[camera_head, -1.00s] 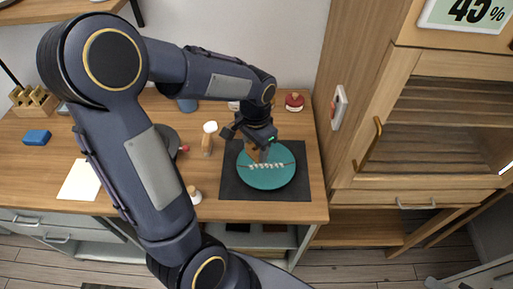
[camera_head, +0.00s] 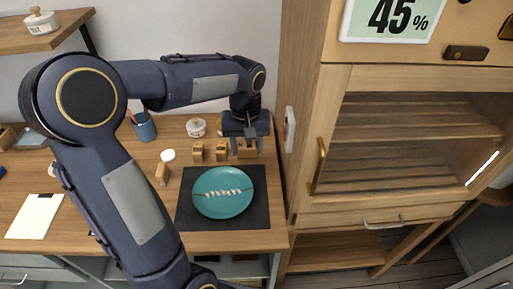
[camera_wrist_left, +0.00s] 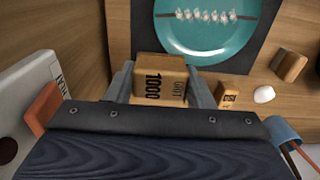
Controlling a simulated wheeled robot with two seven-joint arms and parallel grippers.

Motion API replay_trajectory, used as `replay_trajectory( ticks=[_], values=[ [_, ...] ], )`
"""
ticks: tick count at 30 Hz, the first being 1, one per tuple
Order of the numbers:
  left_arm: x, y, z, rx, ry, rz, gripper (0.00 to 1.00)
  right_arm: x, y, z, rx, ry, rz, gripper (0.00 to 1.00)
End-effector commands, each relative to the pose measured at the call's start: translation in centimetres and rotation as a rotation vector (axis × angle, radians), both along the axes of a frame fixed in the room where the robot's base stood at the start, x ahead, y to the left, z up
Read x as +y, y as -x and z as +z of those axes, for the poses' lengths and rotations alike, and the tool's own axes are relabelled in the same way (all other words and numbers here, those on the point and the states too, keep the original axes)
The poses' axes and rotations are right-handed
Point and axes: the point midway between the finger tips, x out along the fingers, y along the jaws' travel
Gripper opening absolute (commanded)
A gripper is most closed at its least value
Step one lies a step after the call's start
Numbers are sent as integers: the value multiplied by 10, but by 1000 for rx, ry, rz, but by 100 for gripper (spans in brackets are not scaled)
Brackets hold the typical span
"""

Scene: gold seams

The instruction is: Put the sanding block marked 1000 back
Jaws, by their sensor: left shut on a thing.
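The tan sanding block marked 1000 (camera_wrist_left: 160,78) sits between the two fingers of my left gripper (camera_wrist_left: 160,88) in the left wrist view, its lettering facing the camera. In the head view, my left gripper (camera_head: 246,150) points down at the back right of the bench, and the block (camera_head: 246,152) shows partly between its fingers. The gripper is shut on the block. Two similar blocks (camera_head: 197,152) (camera_head: 221,152) stand in a row to its left. I cannot tell whether the held block touches the bench. My right gripper is out of view.
A teal plate (camera_head: 223,205) with white pieces on a stick lies on a dark mat (camera_head: 262,215) in front. Another tan block (camera_head: 162,174), a white round thing (camera_head: 168,155), a lidded jar (camera_head: 196,127) and a blue cup (camera_head: 145,127) stand left. The tall cabinet (camera_head: 299,150) is close on the right.

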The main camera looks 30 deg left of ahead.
Motion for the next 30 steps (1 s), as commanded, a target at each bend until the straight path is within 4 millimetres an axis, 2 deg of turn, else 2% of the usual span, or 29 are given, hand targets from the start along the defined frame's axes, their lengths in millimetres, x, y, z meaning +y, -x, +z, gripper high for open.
replay_trajectory(
  ticks=[7,13,16,23,30],
  values=[
    [26,-57,-26,5,1,1,29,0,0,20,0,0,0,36],
    [38,-86,-64,4,1,-2,29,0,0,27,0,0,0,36],
    [41,-95,-75,3,2,-2,29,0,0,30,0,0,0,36],
    [46,-105,-88,1,1,-3,29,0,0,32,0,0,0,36],
    [46,-105,-118,1,0,-4,29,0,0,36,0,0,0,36]
  ],
)
